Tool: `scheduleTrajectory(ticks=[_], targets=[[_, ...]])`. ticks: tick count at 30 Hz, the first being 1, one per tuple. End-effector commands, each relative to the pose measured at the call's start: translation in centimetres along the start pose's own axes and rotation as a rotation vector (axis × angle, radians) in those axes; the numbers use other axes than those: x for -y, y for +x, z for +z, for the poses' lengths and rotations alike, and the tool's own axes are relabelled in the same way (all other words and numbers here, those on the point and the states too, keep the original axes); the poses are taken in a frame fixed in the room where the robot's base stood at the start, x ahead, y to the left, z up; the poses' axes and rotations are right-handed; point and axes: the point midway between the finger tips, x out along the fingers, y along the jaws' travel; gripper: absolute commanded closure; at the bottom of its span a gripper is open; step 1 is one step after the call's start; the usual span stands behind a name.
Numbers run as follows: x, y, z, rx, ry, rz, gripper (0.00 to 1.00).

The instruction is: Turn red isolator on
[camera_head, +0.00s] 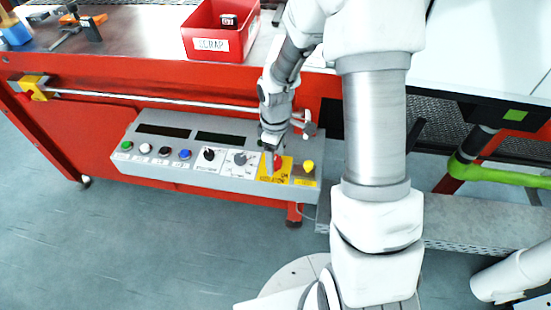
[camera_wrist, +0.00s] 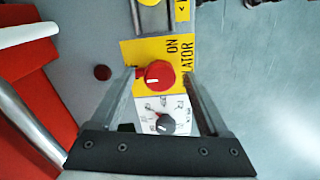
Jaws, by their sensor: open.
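The red isolator knob (camera_wrist: 159,74) sits on a yellow plate (camera_wrist: 134,50) lettered "ON" and partly "…LATOR". A short white mark on the knob points left in the wrist view. My open gripper (camera_wrist: 158,76) has one finger on each side of the knob; I cannot tell whether either finger touches it. In the head view, the red knob (camera_head: 277,162) shows partly behind my gripper (camera_head: 271,157), near the right end of the grey control panel (camera_head: 145,171).
A black selector knob (camera_wrist: 162,124) on a white plate lies beside the isolator, between my fingers in the wrist view. The panel also has a yellow button (camera_head: 308,167) and several coloured buttons at left. A metal rail (camera_head: 150,98) runs behind it.

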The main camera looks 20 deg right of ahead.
Motion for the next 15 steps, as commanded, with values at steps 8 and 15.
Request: scheduleTrajectory(ticks=[8, 15], targets=[[0.00, 0.07, -0.01, 0.000, -0.001, 0.000, 0.25], [0.00, 0.06, -0.01, 0.000, -0.001, 0.000, 0.68]])
